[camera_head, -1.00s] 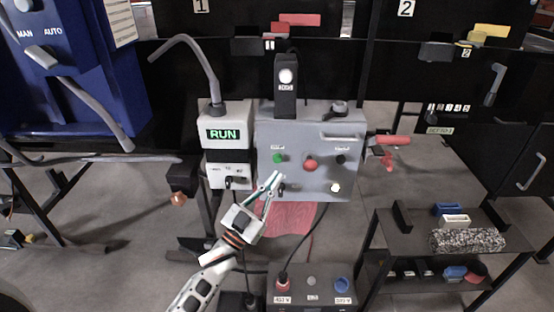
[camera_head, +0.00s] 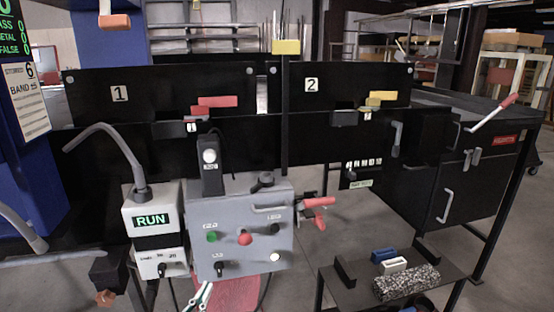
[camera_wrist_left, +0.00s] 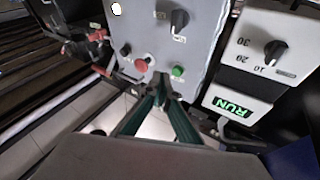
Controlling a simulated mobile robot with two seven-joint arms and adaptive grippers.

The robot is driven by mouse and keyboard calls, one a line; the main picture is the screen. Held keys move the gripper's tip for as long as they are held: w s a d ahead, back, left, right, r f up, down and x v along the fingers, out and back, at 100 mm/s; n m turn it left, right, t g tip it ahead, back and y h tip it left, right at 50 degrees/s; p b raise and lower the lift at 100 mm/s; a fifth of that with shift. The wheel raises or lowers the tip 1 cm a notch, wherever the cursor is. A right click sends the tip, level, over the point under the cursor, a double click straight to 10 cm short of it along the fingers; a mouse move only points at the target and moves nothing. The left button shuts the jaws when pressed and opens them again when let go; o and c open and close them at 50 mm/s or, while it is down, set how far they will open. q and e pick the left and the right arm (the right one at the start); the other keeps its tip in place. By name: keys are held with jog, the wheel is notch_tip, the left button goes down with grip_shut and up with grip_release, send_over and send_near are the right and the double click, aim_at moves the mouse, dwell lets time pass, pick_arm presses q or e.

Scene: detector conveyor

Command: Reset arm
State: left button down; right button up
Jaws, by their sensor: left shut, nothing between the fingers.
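My left gripper (camera_head: 203,292) shows at the bottom edge of the head view, just below the grey control box (camera_head: 240,260). Only the tips of its fingers are visible there; the rest of the arm is cut off by the frame. In the left wrist view its green fingers (camera_wrist_left: 161,80) come together at the tips, with nothing between them. Behind them is the grey box's face with a red button (camera_wrist_left: 141,65) and a green button (camera_wrist_left: 177,71). My right gripper is in neither view.
A white unit (camera_head: 152,244) reading RUN stands left of the grey box. A red-handled valve (camera_head: 318,202) sticks out at the box's right. A dark low shelf (camera_head: 345,295) with small blocks stands at the lower right. Black panels marked 1 and 2 stand behind.

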pick_arm(q)
jog(key=s+f+g+y+p, duration=0.1)
jog(key=s+f+g, duration=0.4)
jog(key=s, duration=0.8)
jog(key=s+f+n+g+y+p, duration=0.1)
jog(key=s+f+g, duration=0.3)
jog(key=s+f, duration=0.8)
jog(key=shift+s+d+f+g+y+p, duration=0.2)
jog(key=shift+s+d+g+y+p, duration=0.3)
jog(key=shift+s, duration=0.55)
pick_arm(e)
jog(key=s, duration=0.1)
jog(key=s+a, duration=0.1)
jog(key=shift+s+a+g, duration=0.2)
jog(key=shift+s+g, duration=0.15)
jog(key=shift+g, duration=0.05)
pick_arm(q)
jog(key=shift+a, duration=0.15)
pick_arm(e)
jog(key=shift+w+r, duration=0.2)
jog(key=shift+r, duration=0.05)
